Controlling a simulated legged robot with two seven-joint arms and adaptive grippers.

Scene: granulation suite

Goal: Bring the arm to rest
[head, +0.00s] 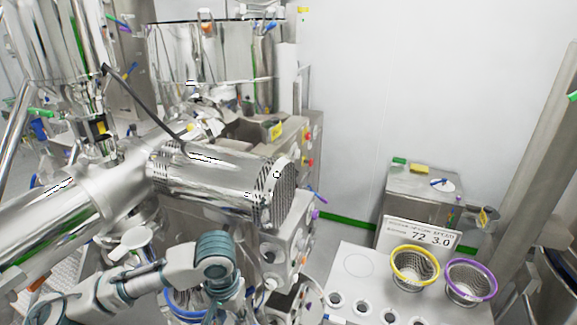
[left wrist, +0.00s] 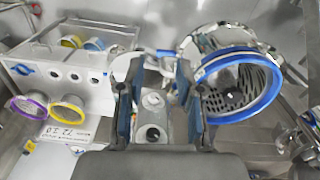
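My left arm (head: 150,283) comes in from the lower left in the head view and bends down at a teal-banded joint (head: 214,255). In the left wrist view my left gripper (left wrist: 158,72) has its two fingers apart, with a gap between them. A grey metal part with a dark hole (left wrist: 153,118) shows through that gap; I see no finger pressed on it. A blue-rimmed perforated metal basket (left wrist: 240,85) is to the right of the fingers. A blue rim (head: 186,308) also shows below my arm in the head view. My right gripper is in neither view.
A large metal machine with a perforated cylinder end (head: 275,190) stands above my arm. At right, a white table (head: 350,290) bears a yellow-rimmed basket (head: 415,267), a purple-rimmed basket (head: 470,280) and a display sign (head: 420,235). The wall behind is bare.

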